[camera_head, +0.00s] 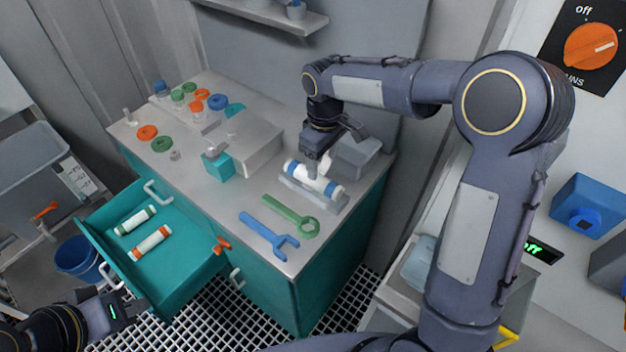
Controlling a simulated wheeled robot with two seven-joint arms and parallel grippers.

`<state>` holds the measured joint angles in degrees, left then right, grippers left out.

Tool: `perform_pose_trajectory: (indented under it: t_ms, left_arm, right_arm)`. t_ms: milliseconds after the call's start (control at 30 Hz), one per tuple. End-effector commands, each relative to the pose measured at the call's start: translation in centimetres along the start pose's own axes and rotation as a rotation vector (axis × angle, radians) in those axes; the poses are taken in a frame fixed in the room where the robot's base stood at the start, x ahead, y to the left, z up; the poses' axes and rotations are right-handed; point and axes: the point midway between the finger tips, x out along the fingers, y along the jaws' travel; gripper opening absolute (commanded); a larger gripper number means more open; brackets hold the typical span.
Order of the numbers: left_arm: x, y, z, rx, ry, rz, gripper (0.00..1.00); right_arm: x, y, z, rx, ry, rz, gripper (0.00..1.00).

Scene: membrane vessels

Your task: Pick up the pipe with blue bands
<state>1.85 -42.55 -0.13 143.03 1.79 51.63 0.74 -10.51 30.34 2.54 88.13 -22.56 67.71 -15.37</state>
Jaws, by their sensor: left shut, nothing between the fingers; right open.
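The pipe with blue bands (330,186) is a white cylinder with a blue band near each end. It lies in a grey cradle (303,194) near the right end of the grey-topped bench. My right gripper (315,172) is right above the pipe, pointing down, with its fingers at the pipe's middle. It is open; whether the fingers touch the pipe I cannot tell. My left gripper (133,307) is shut and empty at the lower left, in front of the open teal drawer, away from the pipe.
The open drawer (185,282) holds a green-banded pipe (135,220) and an orange-banded pipe (150,243). A green wrench (290,215) and a blue wrench (268,235) lie in front of the cradle. A grey box (356,157) stands behind it. Several coloured rings and caps sit at the bench's far left.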

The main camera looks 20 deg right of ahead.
Motion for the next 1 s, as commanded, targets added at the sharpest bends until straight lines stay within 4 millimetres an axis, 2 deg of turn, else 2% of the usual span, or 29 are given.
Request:
perform_pose_trajectory:
  t_ms: [567, 867, 1000]
  left_arm:
    - [-1.1, 0.5, -0.6, 0.000, 0.000, 0.000, 0.00]
    - [-1.1, 0.5, -0.6, 0.000, 0.000, 0.000, 0.00]
    - [-1.1, 0.5, -0.6, 0.000, 0.000, 0.000, 0.00]
  right_arm:
    - [7.1, 0.0, -0.3, -0.003, -0.005, -0.001, 0.62]
    - [7.7, 0.1, -0.3, -0.001, -0.002, 0.000, 0.62]
    - [7.7, 0.1, -0.3, -0.001, -0.002, 0.000, 0.43]
